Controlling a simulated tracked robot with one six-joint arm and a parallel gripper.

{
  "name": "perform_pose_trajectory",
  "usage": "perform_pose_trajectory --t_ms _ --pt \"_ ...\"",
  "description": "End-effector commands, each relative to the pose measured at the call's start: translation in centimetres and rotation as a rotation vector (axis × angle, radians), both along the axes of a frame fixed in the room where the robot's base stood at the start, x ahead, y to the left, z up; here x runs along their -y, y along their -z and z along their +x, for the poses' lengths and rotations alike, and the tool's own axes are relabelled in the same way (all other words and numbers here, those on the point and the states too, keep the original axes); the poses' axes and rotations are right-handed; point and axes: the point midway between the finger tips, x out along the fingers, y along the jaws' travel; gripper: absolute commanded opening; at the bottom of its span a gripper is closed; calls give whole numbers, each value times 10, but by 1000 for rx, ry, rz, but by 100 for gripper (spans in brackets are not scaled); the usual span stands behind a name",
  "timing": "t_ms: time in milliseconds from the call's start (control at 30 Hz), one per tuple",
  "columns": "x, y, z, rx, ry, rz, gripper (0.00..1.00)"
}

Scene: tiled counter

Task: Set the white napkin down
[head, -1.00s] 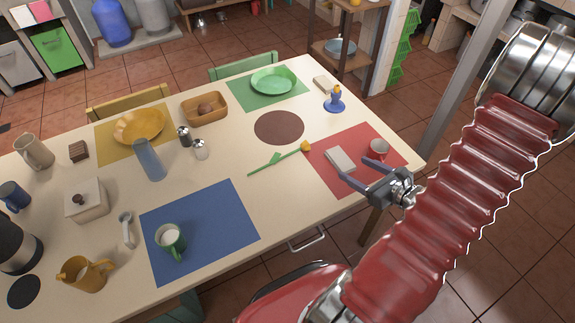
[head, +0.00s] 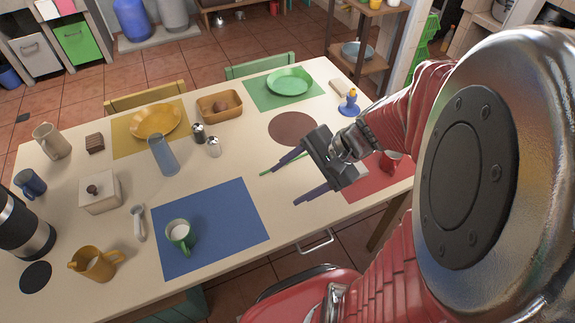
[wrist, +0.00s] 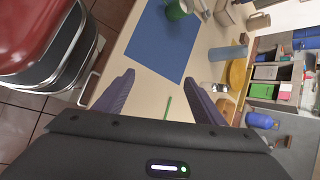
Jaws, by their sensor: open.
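My gripper (head: 287,184) is open and empty, its fingers pointing left over the bare counter between the blue mat (head: 212,232) and the red mat (head: 372,190). In the wrist view my open fingers (wrist: 160,82) have only the counter and a green stem (wrist: 167,107) between them. I see no white napkin now. The pale folded rectangle that lay on the red mat earlier, perhaps the napkin, is not visible; my gripper and arm cover much of that mat.
A cup (head: 390,162) stands on the red mat, partly behind my arm. A blue-based bottle (head: 349,103) and a small pale block (head: 337,88) are near the far right edge. A brown round mat (head: 292,128) is bare.

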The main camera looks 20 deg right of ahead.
Motion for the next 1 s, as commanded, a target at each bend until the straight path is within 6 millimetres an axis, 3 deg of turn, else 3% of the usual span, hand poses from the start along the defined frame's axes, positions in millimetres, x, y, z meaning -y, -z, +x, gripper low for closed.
perform_pose_trajectory --t_ms 200,600,800,1000 --pt "-22 -22 -19 78 -275 -235 63" --pt "-34 -72 -43 282 -696 -673 63" --pt "-34 -103 -48 402 -850 -875 63" --pt "-33 -118 -49 456 -907 -964 63"
